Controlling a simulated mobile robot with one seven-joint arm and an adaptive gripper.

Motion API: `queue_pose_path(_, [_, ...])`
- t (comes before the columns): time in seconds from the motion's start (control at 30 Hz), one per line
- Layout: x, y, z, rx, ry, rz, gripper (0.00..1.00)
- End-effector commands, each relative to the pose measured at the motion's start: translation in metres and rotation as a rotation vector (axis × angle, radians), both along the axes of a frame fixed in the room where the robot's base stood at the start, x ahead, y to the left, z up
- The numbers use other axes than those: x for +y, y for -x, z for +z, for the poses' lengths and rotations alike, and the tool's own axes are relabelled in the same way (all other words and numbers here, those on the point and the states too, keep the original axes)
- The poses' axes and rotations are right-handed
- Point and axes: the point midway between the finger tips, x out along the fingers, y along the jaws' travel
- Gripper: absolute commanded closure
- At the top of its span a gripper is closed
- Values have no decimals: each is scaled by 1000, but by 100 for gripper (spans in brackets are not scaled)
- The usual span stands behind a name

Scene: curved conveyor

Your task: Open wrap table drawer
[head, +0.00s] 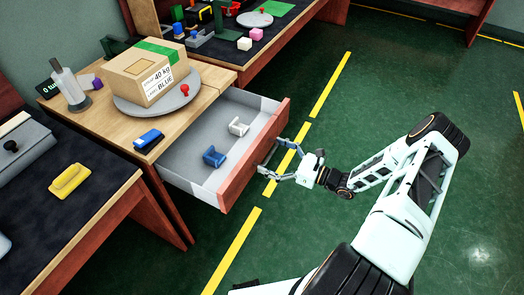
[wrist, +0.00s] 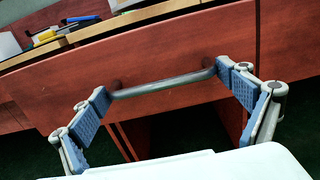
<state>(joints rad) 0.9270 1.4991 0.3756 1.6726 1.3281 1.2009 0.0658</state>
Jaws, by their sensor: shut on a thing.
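The wrap table drawer (head: 222,110) is pulled well out from under the wooden table top, and its grey inside shows. Its reddish-brown front (head: 256,155) faces my arm; this front also fills much of the wrist view (wrist: 180,55). A metal bar handle (wrist: 165,86) runs across the front. A blue holder (head: 214,157) and a white holder (head: 238,127) lie inside the drawer.
The wrap table (head: 205,95) carries a cardboard box (head: 148,72) on a grey turntable (head: 183,97), a tape dispenser (head: 70,88) and a blue stapler-like item (head: 148,140). A dark-topped bench (head: 85,190) stands at left. The green floor (head: 330,125) on the right is clear.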

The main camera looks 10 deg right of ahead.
Motion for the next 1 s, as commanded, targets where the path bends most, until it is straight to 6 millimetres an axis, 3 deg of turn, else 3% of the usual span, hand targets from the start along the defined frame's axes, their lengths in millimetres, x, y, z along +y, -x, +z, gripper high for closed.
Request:
queue_pose_path(0.43, [-1,5,0,0,-2,8,50])
queue_pose_path(0.47, [-1,5,0,0,-2,8,5])
queue_pose_path(0.5, [-1,5,0,0,-2,8,1])
queue_pose_path(0.83, [-5,5,0,0,0,3,0])
queue_pose_path(1.0, [-22,17,0,0,1,0,0])
